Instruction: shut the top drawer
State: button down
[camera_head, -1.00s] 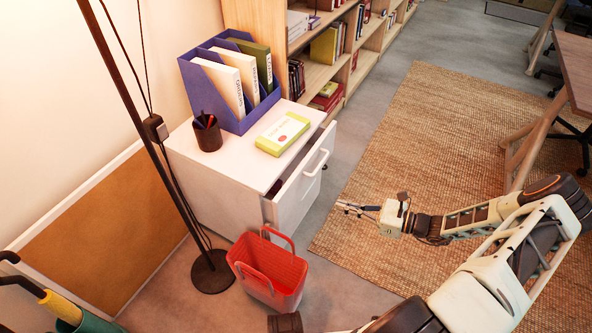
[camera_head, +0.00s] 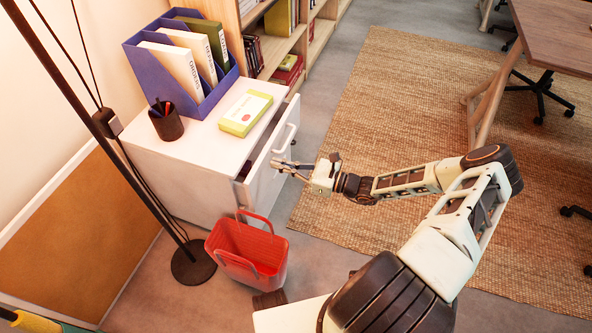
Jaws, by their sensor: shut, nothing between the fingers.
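The white cabinet (camera_head: 190,140) stands against the wall at the left. Its top drawer (camera_head: 268,172) is pulled partly out to the right, with a white bar handle (camera_head: 285,138) on its front. A dark gap shows between the drawer front and the cabinet body. My gripper (camera_head: 284,166) is shut and empty, with its fingertips pointing left at the drawer front, just below the handle. I cannot tell whether the fingertips touch the front.
A red basket (camera_head: 246,252) stands on the floor just in front of the cabinet. A lamp pole with a round base (camera_head: 194,263) stands left of it. A purple file holder (camera_head: 205,98), a dark pen cup (camera_head: 167,124) and a yellow-green box (camera_head: 246,113) sit on the cabinet top.

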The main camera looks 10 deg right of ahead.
jog(key=shift+x, duration=1.1)
jog(key=shift+x, duration=1.35)
jog(key=shift+d, duration=0.1)
jog(key=shift+s+d, duration=0.2)
jog(key=shift+d, duration=0.05)
jog(key=p, duration=0.1)
send_near(263, 160)
jog(key=shift+v, duration=2.25)
jog(key=shift+d+f, duration=0.1)
